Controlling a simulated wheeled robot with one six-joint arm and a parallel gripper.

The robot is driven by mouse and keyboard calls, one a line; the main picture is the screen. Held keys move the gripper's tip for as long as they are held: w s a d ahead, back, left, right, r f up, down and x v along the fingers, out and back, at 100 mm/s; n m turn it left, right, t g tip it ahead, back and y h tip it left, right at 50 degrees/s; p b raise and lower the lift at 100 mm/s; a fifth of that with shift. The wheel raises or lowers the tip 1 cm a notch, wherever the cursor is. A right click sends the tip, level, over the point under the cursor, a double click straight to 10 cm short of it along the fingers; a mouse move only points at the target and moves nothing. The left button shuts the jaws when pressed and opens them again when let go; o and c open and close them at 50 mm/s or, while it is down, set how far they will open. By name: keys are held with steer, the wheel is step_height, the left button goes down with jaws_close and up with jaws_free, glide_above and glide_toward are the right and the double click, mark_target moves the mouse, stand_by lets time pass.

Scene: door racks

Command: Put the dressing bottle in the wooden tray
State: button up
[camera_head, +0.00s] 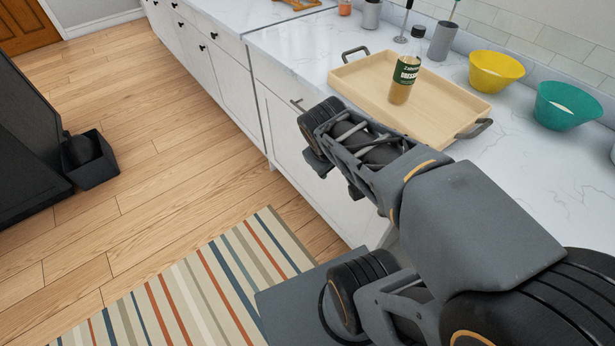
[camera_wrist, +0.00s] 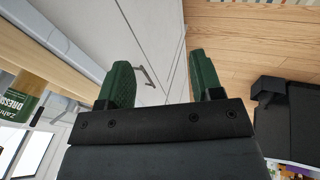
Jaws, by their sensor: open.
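The dressing bottle (camera_head: 404,80) has a dark cap, a green label and tan contents. It stands upright inside the wooden tray (camera_head: 455,104), a shallow light-wood tray with dark handles on the counter. Part of the bottle's label also shows at the left edge of the wrist view (camera_wrist: 14,106), beside the tray's wooden side (camera_wrist: 40,62). My gripper (camera_wrist: 160,82) has green finger pads spread wide apart with nothing between them. It is apart from the bottle, off the counter's front; its fingers cannot be made out in the head view.
A yellow bowl (camera_head: 496,71) and a teal bowl (camera_head: 566,105) stand right of the tray. Grey canisters (camera_head: 441,41) stand behind it. White cabinets (camera_head: 222,70) run below the counter. A striped rug (camera_head: 190,290) and a dark bin (camera_head: 93,160) are on the floor.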

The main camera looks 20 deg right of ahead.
steer(key=s+a+f+m+y, duration=0.1)
steer(key=a+m+y, duration=0.1)
steer(key=a, duration=0.4)
steer(key=shift+s+a+m+y, duration=0.3)
steer(key=shift+m+y, duration=0.1)
steer(key=shift+y, duration=0.4)
steer(key=shift+f, duration=0.1)
